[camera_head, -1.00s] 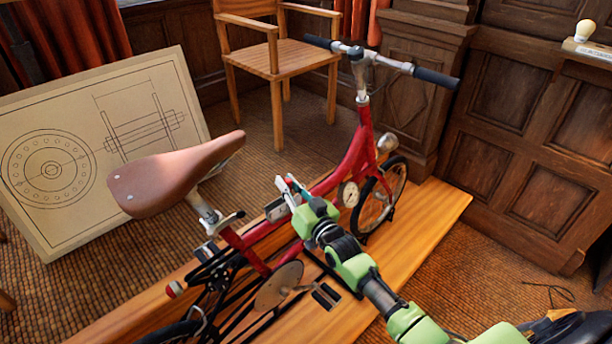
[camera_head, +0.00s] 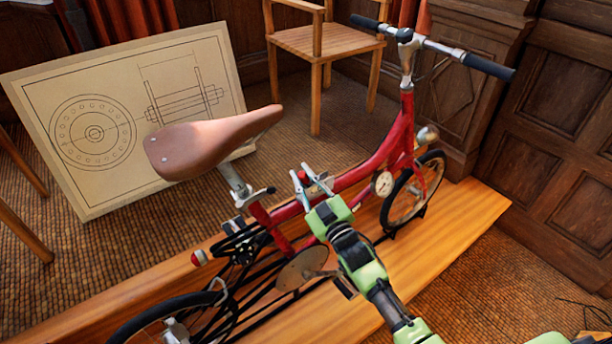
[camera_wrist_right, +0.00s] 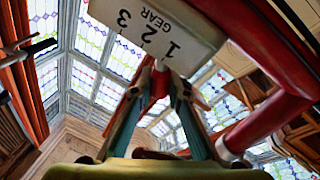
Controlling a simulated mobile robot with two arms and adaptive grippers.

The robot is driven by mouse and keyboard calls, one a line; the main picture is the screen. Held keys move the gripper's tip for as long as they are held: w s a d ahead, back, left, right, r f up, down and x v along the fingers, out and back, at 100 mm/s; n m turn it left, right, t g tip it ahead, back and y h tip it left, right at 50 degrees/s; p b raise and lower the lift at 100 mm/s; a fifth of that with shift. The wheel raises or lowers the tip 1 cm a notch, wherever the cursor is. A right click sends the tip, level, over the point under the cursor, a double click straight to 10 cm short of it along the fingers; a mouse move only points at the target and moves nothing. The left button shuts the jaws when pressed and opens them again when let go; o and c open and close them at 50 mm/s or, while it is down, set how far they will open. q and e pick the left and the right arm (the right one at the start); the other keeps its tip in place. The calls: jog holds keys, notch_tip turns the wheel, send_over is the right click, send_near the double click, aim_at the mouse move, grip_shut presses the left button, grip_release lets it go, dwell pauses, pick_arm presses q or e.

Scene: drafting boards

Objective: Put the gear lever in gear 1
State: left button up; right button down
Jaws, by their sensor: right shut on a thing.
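The red bicycle (camera_head: 375,165) stands upright on a wooden plinth. My right gripper (camera_head: 303,178) reaches in at its frame beside the gear plate (camera_head: 321,184). In the right wrist view the gear plate (camera_wrist_right: 150,30) is pale and shows the numbers 1, 2, 3 and the word GEAR upside down. The gear lever (camera_wrist_right: 160,68), pale at the plate and red lower down, runs between the fingers of the right gripper (camera_wrist_right: 160,85), which is shut on it. The lever meets the plate's edge nearest the 1; its exact setting is hard to tell. My left gripper is out of view.
The brown saddle (camera_head: 205,145) and handlebar (camera_head: 430,45) rise on either side of the gripper. A drawing board (camera_head: 95,120) leans behind, and a wooden chair (camera_head: 325,42) stands at the back. The plinth (camera_head: 455,235) has bare wood in front.

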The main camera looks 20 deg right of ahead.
jog(key=shift+a+f, duration=0.1)
dwell(0.4)
jog(key=c, duration=1.9)
grip_release()
jog(key=v, duration=1.2)
jog(key=shift+f, duration=0.1)
